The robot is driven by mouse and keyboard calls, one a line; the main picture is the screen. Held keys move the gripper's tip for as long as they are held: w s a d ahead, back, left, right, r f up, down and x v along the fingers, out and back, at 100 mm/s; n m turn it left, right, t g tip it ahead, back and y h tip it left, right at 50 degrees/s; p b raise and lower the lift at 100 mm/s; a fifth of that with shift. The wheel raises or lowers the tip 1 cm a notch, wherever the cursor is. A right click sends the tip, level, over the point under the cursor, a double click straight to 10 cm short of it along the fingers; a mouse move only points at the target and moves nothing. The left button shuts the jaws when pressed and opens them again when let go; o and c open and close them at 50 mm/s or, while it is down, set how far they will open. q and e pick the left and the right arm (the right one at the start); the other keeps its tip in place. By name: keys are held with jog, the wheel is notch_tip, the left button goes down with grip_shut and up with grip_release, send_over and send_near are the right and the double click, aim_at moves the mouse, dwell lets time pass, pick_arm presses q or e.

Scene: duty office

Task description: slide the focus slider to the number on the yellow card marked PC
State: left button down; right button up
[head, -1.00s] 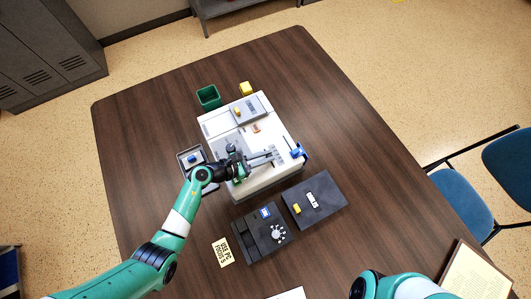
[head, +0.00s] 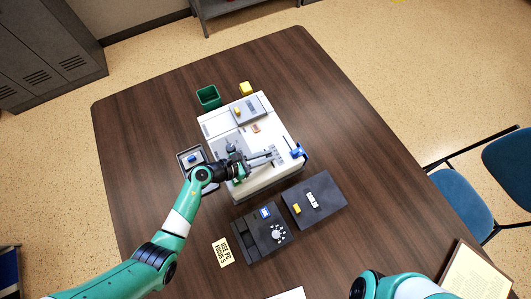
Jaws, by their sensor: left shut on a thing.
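A white machine (head: 211,127) stands mid-table. My left gripper (head: 273,157) reaches over its near right part, jaws low at its top. It is shut on a small part there, apparently the focus slider, mostly hidden by the fingers. The slider's numbers are too small to read. A yellow card (head: 222,252) lies flat on the table in front, left of a dark box with a dial. Its black writing seems to include PC, but its number is not clear. My right arm shows at the lower right edge; its gripper is out of view.
The dial box (head: 247,243) and a dark box with a yellow knob (head: 322,196) stand in front of the machine. A small grey tray (head: 183,154) is to its left. A green bin (head: 208,96) and a yellow block (head: 246,88) are behind.

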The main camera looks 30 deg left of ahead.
aim_at(270, 169)
dwell(0.3)
pick_arm(q)
jog(key=shift+s+d+r+p, duration=0.1)
jog(key=shift+s+d+p, duration=0.3)
jog(key=shift+d, duration=0.15)
jog(key=shift+s+d+r+p, duration=0.1)
jog(key=shift+s+d+p, duration=0.3)
jog(key=shift+d, duration=0.15)
jog(key=shift+s+d, duration=0.15)
jog(key=shift+d, duration=0.2)
jog(key=shift+a+f, duration=0.1)
jog(key=c, duration=0.8)
grip_release()
jog(key=shift+c, duration=0.2)
jog(key=shift+s, duration=0.1)
jog(key=p+v, duration=0.3)
jog(key=v, duration=0.8)
jog(key=shift+s+a, duration=0.1)
jog(key=shift+s, duration=0.05)
